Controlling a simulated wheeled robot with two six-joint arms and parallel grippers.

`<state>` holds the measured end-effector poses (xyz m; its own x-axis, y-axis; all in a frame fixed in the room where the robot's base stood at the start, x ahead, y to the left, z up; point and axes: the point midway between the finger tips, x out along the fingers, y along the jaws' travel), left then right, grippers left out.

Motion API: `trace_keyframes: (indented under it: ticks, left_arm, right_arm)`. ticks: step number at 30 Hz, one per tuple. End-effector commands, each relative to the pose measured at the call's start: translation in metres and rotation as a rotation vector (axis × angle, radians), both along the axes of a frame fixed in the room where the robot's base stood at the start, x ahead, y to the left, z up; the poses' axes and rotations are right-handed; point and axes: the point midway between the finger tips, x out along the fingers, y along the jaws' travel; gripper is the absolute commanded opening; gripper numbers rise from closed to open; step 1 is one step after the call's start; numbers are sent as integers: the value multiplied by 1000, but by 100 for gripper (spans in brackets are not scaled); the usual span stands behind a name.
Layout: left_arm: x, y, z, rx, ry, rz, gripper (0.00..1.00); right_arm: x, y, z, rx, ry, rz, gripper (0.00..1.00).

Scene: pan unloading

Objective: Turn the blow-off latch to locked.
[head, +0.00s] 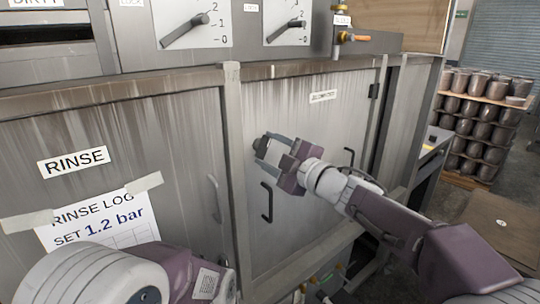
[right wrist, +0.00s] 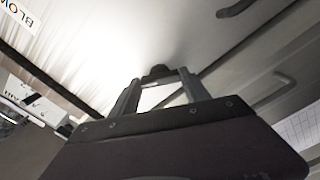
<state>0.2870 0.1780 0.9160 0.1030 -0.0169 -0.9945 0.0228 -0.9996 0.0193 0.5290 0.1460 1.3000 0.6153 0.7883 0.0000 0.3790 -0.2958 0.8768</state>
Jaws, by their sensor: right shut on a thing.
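The blow-off latch (head: 260,142) is a small dark knob on the grey panel door, left of and below a white label (head: 323,97). My right gripper (head: 267,149) reaches in from the right and is shut on the latch. In the right wrist view the two fingers (right wrist: 160,92) stand on either side of the dark latch (right wrist: 157,71). The fingers cover part of it, and I cannot tell which way it points. My left arm shows at the bottom left, but its fingers are out of view.
A dark door handle (head: 267,202) is below the gripper, and another (head: 349,158) is to its right. The RINSE door (head: 120,120) is at left with a taped rinse log (head: 98,226). Gauges and an orange-handled valve (head: 345,37) are above. Stacked pots (head: 485,110) stand far right.

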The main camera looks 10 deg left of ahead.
Motion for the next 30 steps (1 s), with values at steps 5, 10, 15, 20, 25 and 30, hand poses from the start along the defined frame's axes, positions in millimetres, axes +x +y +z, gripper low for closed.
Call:
trace_keyframes:
  ticks: [5,10,15,20,25,30]
  left_arm:
    - [0,0,-9,0,0,0,43]
    - [0,0,-14,0,0,0,43]
    - [0,0,-19,0,0,0,43]
    - [0,0,-21,0,0,0,43]
    - [0,0,-22,0,0,0,43]
    - [0,0,-23,0,0,0,43]
  right_arm:
    - [0,0,-1,-95,-126,1,14]
    - [0,0,-1,-178,-231,1,14]
    - [0,0,-1,-241,-311,0,14]
    - [0,0,-1,-283,-363,1,14]
    - [0,0,0,-308,-394,0,14]
    - [0,0,0,-319,-407,0,14]
